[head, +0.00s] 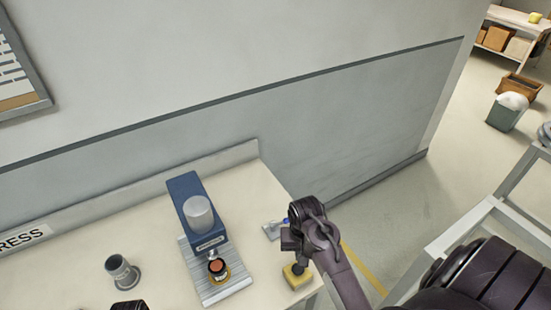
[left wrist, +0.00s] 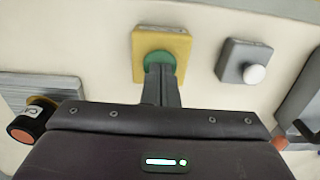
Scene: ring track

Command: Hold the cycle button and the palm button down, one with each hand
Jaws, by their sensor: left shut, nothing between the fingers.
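In the left wrist view a yellow box (left wrist: 178,44) carries a green round button (left wrist: 159,60). My left gripper (left wrist: 161,74) is shut and empty, its fingertips at that button and hiding part of it. I cannot tell how far the button is pressed. In the head view a yellow box (head: 297,279) sits near the table's right end, with dark fingertips (head: 297,264) over it. A grey box (left wrist: 232,58) with a white button (left wrist: 255,73) stands right of the yellow box in the left wrist view. My right gripper is not identifiable in these views.
A blue press (head: 186,190) stands on a ribbed metal plate (head: 226,290), with an orange-topped black part (head: 217,266) at its front. A wall backs the table; open floor (head: 400,215) lies to the right.

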